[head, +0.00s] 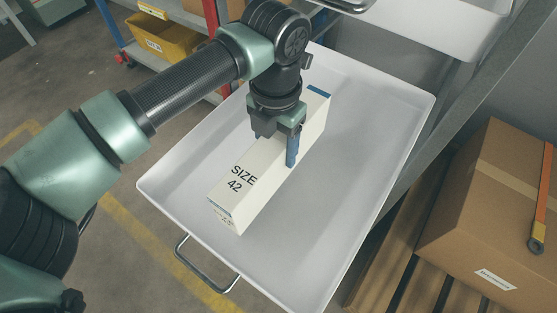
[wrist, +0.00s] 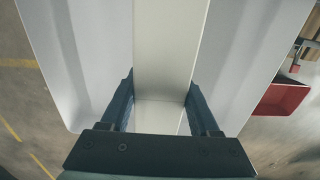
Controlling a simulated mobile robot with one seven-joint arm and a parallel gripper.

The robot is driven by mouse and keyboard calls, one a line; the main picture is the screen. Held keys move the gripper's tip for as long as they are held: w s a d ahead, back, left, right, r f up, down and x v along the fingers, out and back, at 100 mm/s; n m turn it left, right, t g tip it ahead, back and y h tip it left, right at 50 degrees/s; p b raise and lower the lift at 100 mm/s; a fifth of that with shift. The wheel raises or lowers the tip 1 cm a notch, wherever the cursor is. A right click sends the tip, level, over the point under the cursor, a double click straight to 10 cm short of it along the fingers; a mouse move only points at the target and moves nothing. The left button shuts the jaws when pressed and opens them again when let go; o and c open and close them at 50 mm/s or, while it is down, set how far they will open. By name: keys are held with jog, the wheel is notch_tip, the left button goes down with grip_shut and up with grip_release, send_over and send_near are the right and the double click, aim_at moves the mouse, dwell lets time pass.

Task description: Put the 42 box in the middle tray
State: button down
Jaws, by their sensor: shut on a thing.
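A long off-white box marked SIZE 42 (head: 238,186) stands in a white tray (head: 360,110) in the head view, inside its rim. I cannot tell if its underside touches the tray floor. My gripper (head: 291,150) is shut on the box near its middle, from above, with blue fingers on its sides. In the wrist view the box (wrist: 168,50) runs between the two fingers of my gripper (wrist: 160,105), with the tray (wrist: 75,60) showing on both sides. The far finger is mostly hidden in the head view.
Another white tray (head: 440,22) sits higher at the back. A metal handle (head: 205,268) sticks out at the tray's near left. A taped cardboard box (head: 480,215) stands on wooden slats at right. A yellow bin (head: 165,38) is on a shelf at back left.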

notch_tip(320, 180, down, 4)
jog(key=shift+f+b, duration=0.25)
jog(key=shift+b, duration=0.6)
jog(key=shift+r, duration=0.1)
jog(key=shift+c, duration=0.6)
grip_release()
notch_tip(320, 180, up, 12)
jog(key=p, duration=0.5)
jog(key=shift+s, duration=0.1)
